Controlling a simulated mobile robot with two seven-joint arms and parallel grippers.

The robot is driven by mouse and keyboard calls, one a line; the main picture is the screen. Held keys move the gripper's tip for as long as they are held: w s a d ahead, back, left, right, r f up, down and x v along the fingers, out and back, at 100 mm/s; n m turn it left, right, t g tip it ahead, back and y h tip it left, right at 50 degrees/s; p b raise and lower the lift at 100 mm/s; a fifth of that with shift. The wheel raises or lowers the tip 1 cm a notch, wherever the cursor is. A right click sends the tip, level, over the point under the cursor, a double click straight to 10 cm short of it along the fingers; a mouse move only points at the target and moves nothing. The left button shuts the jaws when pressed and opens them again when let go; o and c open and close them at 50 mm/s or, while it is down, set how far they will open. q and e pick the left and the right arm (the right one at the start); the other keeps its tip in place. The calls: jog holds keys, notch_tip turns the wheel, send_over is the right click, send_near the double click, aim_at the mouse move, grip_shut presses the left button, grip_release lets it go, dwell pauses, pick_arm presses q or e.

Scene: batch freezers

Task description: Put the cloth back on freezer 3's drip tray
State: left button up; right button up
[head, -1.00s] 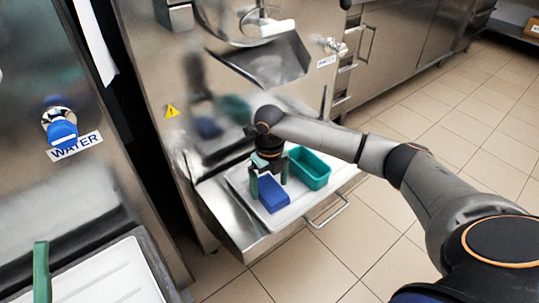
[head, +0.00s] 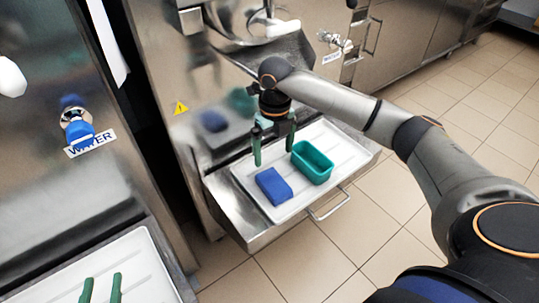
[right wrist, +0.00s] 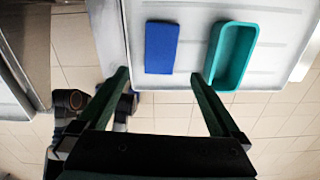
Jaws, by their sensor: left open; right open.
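The blue cloth (head: 274,186), a flat folded block, lies on the white drip tray (head: 291,214) at the front of the middle machine. It also shows in the right wrist view (right wrist: 160,47). My right gripper (head: 273,158) is open and empty, raised above the back of the tray and apart from the cloth. In the right wrist view its two green fingers (right wrist: 160,76) stand spread, with nothing between them. My left gripper (head: 102,277) is open over another white tray (head: 138,246) at the lower left, with nothing seen between its fingers.
A teal open container (head: 312,162) stands on the tray to the right of the cloth. A metal handle (head: 330,208) juts out at the front. A blue-handled water tap (head: 79,130) is on the left machine. Tiled floor is clear at the right.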

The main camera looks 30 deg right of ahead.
jog(key=a+f+m+t, duration=0.1)
jog(key=a+f, duration=0.1)
jog(key=a, duration=0.1)
jog(key=a+f+m+y, duration=0.1)
jog(key=a+f+m, duration=0.1)
jog(key=a+f, duration=0.1)
jog(key=a+f+m+t+y, duration=0.1)
jog(key=a+f, duration=0.1)
jog(key=a, duration=0.1)
jog(key=shift+s+a+f+m+t, duration=0.15)
jog(key=shift+a+f+m+t, duration=0.15)
jog(key=shift+a+f+m, duration=0.1)
jog(key=s+a+m+t+y, duration=0.45)
jog(key=a+m+t, duration=0.45)
jog(key=m, duration=0.7)
jog(key=s+d+r+m+t+h, duration=0.2)
jog(key=s+d+r+m+t, duration=0.1)
jog(key=m, duration=0.7)
jog(key=s+d+r, duration=0.1)
jog(key=s+r, duration=0.1)
jog(key=s, duration=0.1)
jog(key=shift+s+r+m+t, duration=0.25)
jog(key=shift+r+m+t, duration=0.15)
